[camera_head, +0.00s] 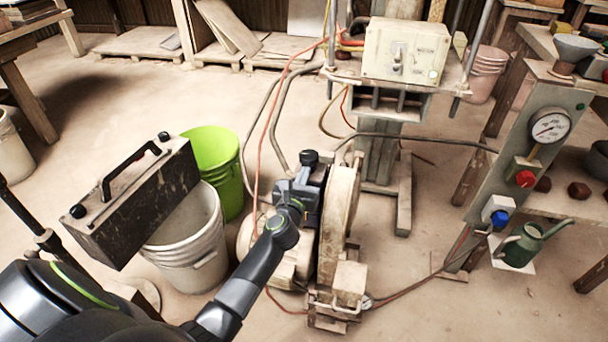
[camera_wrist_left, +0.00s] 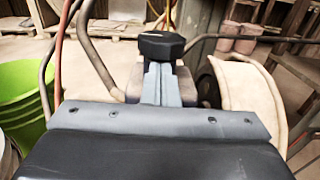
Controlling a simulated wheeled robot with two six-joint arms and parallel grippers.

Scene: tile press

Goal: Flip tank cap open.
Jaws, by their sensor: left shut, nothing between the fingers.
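A black faceted cap (camera_head: 309,157) sits on top of the machine in the middle of the head view. In the left wrist view the black cap (camera_wrist_left: 161,45) is straight ahead of the fingertips. It appears closed, though its hinge cannot be made out. My left gripper (camera_head: 303,173) is shut and empty, just in front of the cap. In the left wrist view the shut fingers (camera_wrist_left: 160,70) overlap the cap's lower edge. I cannot tell whether they touch it. The tank under the cap is largely hidden by my gripper. My right gripper is not in view.
A round cream housing (camera_head: 338,215) is close to the gripper's right. Hoses (camera_head: 262,130) run nearby. A gauge panel (camera_head: 520,150) stands right.

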